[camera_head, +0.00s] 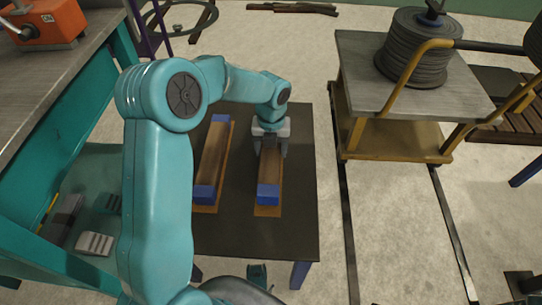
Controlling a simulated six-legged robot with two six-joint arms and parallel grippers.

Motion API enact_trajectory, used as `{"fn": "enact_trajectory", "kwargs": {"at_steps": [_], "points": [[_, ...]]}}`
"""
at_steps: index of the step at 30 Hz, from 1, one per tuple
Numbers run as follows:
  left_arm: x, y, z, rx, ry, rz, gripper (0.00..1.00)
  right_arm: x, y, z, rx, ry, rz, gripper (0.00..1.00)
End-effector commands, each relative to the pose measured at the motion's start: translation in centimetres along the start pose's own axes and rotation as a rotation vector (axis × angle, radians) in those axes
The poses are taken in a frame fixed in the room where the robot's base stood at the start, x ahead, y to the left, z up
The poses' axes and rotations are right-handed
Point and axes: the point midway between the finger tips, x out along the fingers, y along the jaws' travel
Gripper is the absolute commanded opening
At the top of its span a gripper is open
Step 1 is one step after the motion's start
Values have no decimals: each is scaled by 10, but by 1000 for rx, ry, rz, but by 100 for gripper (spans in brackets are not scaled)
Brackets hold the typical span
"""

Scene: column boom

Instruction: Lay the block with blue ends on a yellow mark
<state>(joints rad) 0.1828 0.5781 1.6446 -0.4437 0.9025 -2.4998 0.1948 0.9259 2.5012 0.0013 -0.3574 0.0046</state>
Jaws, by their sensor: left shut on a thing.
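My left gripper (270,149) reaches down over the right-hand block with blue ends (269,178) and is shut on it near its far part. The block's near blue end shows; its far end is hidden by the gripper. It lies lengthwise on or just above a tan-yellow mark (267,211), whose near edge shows past it; I cannot tell if they touch. A second block with blue ends (213,150) lies to the left, on another tan-yellow mark (205,209). Both are on a dark low table (255,235). My right gripper is not in view.
A teal workbench (80,105) with an orange tool (50,22) stands at the left. A wheeled cart (365,115) with a dark coil (418,50) stands at the right, by dark floor rails (347,215). The table's near right part is clear.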

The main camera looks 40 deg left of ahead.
Motion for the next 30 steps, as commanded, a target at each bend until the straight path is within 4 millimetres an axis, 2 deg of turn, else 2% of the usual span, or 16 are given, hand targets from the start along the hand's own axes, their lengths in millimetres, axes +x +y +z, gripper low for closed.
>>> {"fn": "enact_trajectory", "kwargs": {"at_steps": [1, 3, 14, 15, 17, 18, 26, 30], "points": [[15, 0, 0, -1, 2, 1, 14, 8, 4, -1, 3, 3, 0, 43], [24, 0, 0, -1, 1, 0, 14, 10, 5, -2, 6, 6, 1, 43], [26, 0, 0, -1, 0, 0, 14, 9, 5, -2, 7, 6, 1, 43], [27, 0, 0, 0, 1, 1, 67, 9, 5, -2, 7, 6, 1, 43], [27, 0, 0, 0, 1, 1, 87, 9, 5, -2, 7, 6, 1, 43], [27, 0, 0, 0, 1, 1, 90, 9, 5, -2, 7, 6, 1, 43], [26, 0, 0, 0, 0, 0, 90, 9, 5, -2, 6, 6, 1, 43], [9, 0, 1, -1, -3, -1, 90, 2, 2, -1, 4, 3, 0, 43]]}}
